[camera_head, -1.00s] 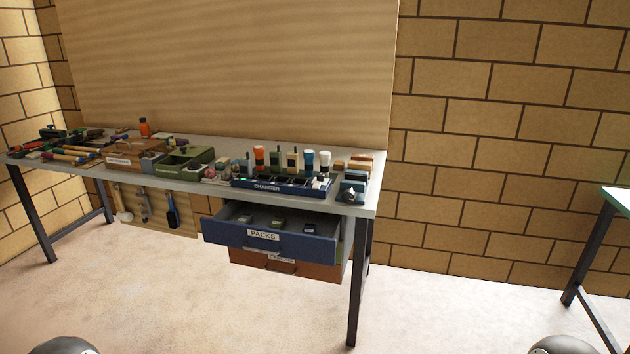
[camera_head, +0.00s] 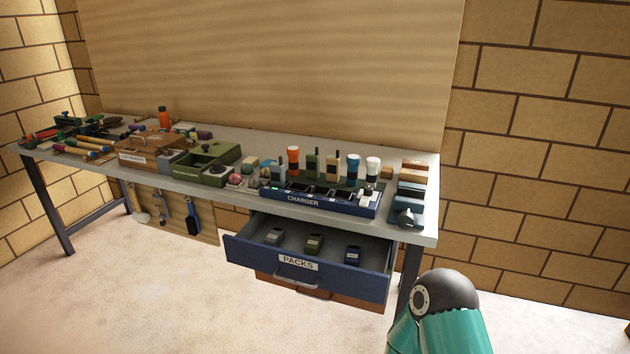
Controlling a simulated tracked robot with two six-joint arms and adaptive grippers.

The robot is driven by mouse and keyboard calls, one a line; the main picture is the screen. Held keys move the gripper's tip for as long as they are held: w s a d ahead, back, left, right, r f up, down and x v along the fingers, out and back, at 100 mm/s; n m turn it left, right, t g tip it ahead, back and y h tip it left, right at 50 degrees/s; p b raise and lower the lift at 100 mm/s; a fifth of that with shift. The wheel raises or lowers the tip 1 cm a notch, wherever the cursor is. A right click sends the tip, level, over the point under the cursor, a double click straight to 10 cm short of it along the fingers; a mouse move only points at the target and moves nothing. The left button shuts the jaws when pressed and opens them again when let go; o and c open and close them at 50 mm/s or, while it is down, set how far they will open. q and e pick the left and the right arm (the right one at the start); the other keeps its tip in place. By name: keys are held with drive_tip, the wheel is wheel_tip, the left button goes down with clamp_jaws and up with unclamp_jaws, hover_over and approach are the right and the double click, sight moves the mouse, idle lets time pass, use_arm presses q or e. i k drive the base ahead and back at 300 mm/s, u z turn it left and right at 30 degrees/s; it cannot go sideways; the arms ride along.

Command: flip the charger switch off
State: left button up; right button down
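The blue charger (camera_head: 340,207), labelled CHARGER, sits at the front edge of the workbench (camera_head: 206,188), right of its middle. Its top has dark bays. A small pale piece (camera_head: 367,189) shows at its right end; it may be the switch, but it is too small to tell its position. Neither of my grippers is in view. Only a teal and dark link of my own arm shows at the lower right, in front of the bench and apart from the charger.
The blue PACKS drawer (camera_head: 345,282) stands open below the charger, with three packs inside. Flashlights and radios (camera_head: 312,162) stand behind the charger. A green box (camera_head: 207,163) and wooden toolbox (camera_head: 150,148) are left.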

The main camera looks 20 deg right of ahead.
sight(364, 201)
drive_tip(key=i, duration=0.95)
drive_tip(key=z, duration=0.45)
